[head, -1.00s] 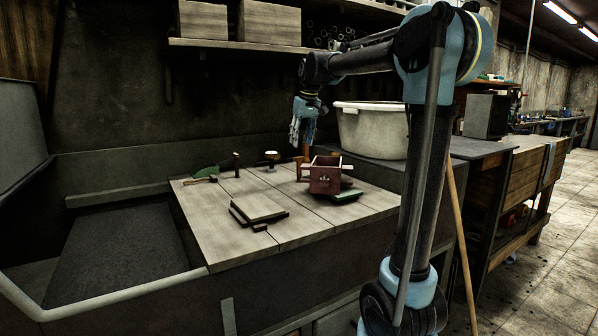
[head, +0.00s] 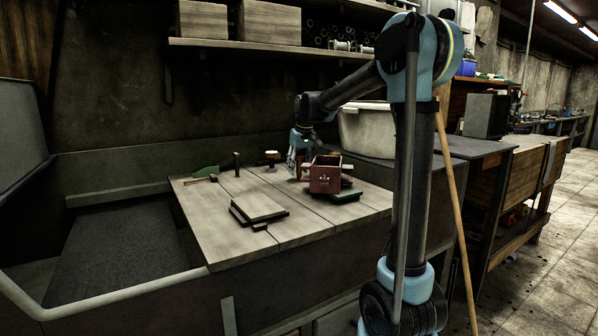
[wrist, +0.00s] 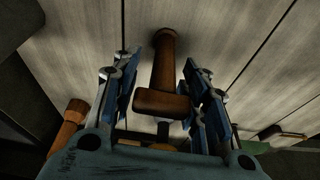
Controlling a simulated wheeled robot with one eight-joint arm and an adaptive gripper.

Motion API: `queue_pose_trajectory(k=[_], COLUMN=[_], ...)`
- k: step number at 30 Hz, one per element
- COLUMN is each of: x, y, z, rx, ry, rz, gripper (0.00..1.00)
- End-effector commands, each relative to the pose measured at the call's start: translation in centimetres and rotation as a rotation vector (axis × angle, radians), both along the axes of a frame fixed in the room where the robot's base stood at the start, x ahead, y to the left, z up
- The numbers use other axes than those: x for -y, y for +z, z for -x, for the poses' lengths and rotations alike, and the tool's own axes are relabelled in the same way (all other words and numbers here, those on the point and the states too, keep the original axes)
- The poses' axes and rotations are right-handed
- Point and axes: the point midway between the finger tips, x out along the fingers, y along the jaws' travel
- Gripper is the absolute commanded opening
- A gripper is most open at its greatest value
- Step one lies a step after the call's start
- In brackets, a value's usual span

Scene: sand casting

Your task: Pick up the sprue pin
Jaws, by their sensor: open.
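A brown wooden piece (wrist: 163,65) shows in the wrist view between the two fingers, a round shaft joined to a broader block at its near end. It may be the sprue pin, but I cannot tell for sure. My gripper (wrist: 160,90) is open around it, with a gap to each finger. In the head view my gripper (head: 297,168) is low over the back of the bench, just left of a dark red box (head: 325,181), and largely hides the piece. A second brown round piece (wrist: 70,122) lies to the left in the wrist view.
The plank bench top (head: 300,228) also bears stacked boards (head: 257,207), a green tool (head: 206,172), a dark upright peg (head: 236,160) and a small pale-topped item (head: 271,156). A white tub (head: 365,130) stands behind right. The bench front is clear.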

Motion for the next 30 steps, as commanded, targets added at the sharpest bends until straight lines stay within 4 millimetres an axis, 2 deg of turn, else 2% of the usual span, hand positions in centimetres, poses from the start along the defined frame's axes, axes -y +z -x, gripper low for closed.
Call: queue_pose_trajectory(k=[9, 10, 14, 30], x=[-0.12, -0.13, -0.18, -0.21], y=[-0.67, -0.67, -0.65, -0.62], z=[-0.13, -0.12, -0.11, -0.1], rx=[0.0, 0.0, 0.0, 0.0], ry=[0.0, 0.001, 0.001, 0.002], rz=[0.0, 0.0, 0.0, 0.0], gripper=[0.41, 0.39, 0.1, 0.05])
